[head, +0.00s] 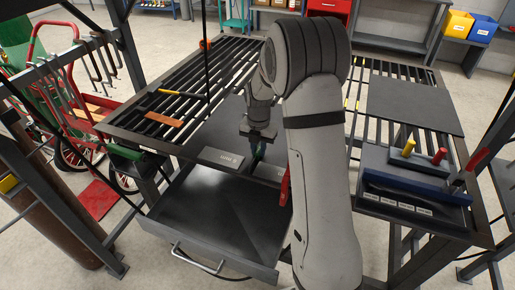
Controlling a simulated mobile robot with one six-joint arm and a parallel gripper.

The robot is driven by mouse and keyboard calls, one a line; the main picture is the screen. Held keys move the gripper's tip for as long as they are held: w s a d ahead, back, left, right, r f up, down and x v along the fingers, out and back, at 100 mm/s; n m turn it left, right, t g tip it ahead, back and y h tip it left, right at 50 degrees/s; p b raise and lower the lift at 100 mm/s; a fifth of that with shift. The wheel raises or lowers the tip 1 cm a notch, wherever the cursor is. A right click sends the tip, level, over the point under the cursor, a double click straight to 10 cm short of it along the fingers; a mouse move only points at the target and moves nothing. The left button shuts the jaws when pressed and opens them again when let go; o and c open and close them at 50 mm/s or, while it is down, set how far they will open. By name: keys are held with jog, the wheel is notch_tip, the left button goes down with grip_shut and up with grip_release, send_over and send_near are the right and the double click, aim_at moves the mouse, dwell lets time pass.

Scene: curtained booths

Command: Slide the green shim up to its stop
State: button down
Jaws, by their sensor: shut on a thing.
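My gripper (258,144) points down over the dark plate in the middle of the slatted table. It is shut on the green shim (259,154), a small dark green piece showing just below the fingers. Most of the shim is hidden by the fingers. A grey labelled block (222,158) is to the left of the shim. A second labelled block (266,172) is just in front of it, partly hidden by my arm. I cannot make out which part is the stop, or whether the shim touches it.
An open, empty drawer (215,215) juts out below the front edge. A red piece (284,187) shows beside my arm. An orange piece (165,119) and a rod (183,94) lie on the slats at left. A rack (415,200) with coloured pegs stands at right.

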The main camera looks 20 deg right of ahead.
jog(key=shift+s+d, duration=0.35)
jog(key=shift+d, duration=0.15)
dwell(0.8)
dwell(0.4)
jog(key=c, duration=1.3)
grip_release()
jog(key=shift+o, duration=0.2)
jog(key=s+a+r+m+t+b, duration=0.1)
jog(key=s+r+m, duration=0.3)
jog(key=r, duration=0.3)
jog(key=s+a+r+m, duration=0.1)
jog(key=s+r+m, duration=0.3)
jog(key=r, duration=0.3)
jog(key=s+a+r+m+t, duration=0.1)
jog(key=s+m+t, duration=0.1)
jog(key=s+m, duration=1.7)
jog(key=shift+s+a+r+m, duration=0.15)
jog(key=shift+s+a+m, duration=0.15)
jog(key=shift+m, duration=0.6)
